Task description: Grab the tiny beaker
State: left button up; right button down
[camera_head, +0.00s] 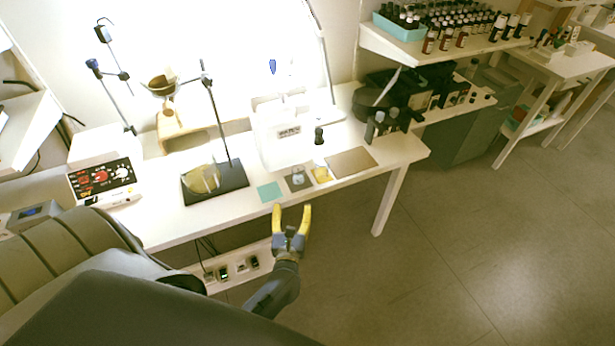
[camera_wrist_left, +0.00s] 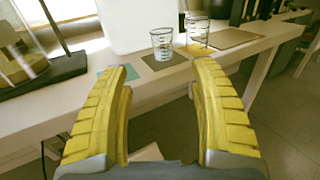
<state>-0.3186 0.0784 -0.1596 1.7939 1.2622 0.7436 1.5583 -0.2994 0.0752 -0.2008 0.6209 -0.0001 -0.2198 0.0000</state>
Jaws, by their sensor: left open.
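Two small clear beakers with dark markings stand upright near the front edge of the white table. One beaker (camera_wrist_left: 162,44) is on a dark grey mat, and the other beaker (camera_wrist_left: 197,34) stands to its right on a yellow mat. They look similar in size, so I cannot tell for sure which is the tiny one. In the head view they are faint, on the grey mat (camera_head: 299,184) and the yellow mat (camera_head: 321,175). My left gripper (camera_head: 292,210) is open and empty, just off the table's front edge, with its yellow fingers (camera_wrist_left: 162,68) pointing towards the beakers.
A teal mat (camera_head: 269,192) lies left of the grey one, and a brown mat (camera_head: 352,162) lies right. A stand with a dark base (camera_head: 232,182) is on the left.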

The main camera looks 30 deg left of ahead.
aim_at(297, 177)
pick_arm(q)
jog(key=x, duration=0.9)
jog(key=shift+w+a, duration=0.2)
jog(key=shift+w, duration=0.1)
jog(key=shift+x, duration=3.1)
jog(key=shift+d, duration=0.15)
jog(key=shift+r, duration=0.1)
jog(key=c, duration=1.2)
